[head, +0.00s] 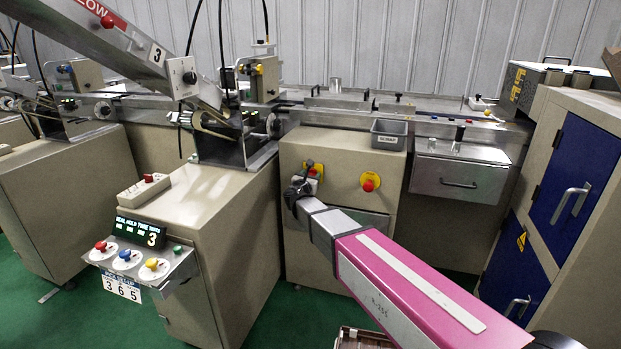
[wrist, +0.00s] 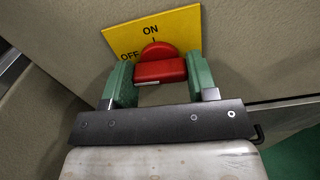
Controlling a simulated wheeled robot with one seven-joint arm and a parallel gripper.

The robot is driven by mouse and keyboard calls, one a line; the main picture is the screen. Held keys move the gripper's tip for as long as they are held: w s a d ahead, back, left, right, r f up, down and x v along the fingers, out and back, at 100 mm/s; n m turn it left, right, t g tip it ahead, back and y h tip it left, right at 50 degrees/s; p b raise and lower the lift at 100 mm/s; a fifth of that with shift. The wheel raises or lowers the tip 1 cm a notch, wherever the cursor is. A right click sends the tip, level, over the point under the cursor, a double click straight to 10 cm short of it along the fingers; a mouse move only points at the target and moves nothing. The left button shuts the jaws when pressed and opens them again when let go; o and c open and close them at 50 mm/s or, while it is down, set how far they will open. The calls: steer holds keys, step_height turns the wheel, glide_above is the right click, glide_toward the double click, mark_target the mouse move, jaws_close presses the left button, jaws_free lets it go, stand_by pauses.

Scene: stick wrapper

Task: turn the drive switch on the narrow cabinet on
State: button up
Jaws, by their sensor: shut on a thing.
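The drive switch is a red knob (wrist: 160,70) on a yellow plate (wrist: 186,28) lettered ON at the top and OFF at the left. In the wrist view the two green fingers of my gripper (wrist: 160,80) stand on either side of the knob and are shut on it. I cannot tell for certain which mark the knob points at. In the head view my gripper (head: 311,180) is at the upper left of the narrow cabinet's front (head: 338,235). There the gripper partly hides the switch and its yellow plate (head: 320,168).
A red button on a yellow round plate (head: 369,182) is right of the switch. A grey bin (head: 388,134) sits above it. A control panel with coloured knobs (head: 126,262) juts out at left. A blue-doored cabinet (head: 575,170) stands at right.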

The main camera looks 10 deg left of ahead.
steer(key=m, duration=0.4)
steer(key=shift+m, duration=0.3)
steer(key=m, duration=0.9)
steer(key=shift+m, duration=1.7)
steer(key=o, duration=0.9)
steer(key=shift+o, duration=0.2)
steer(key=shift+s, duration=0.1)
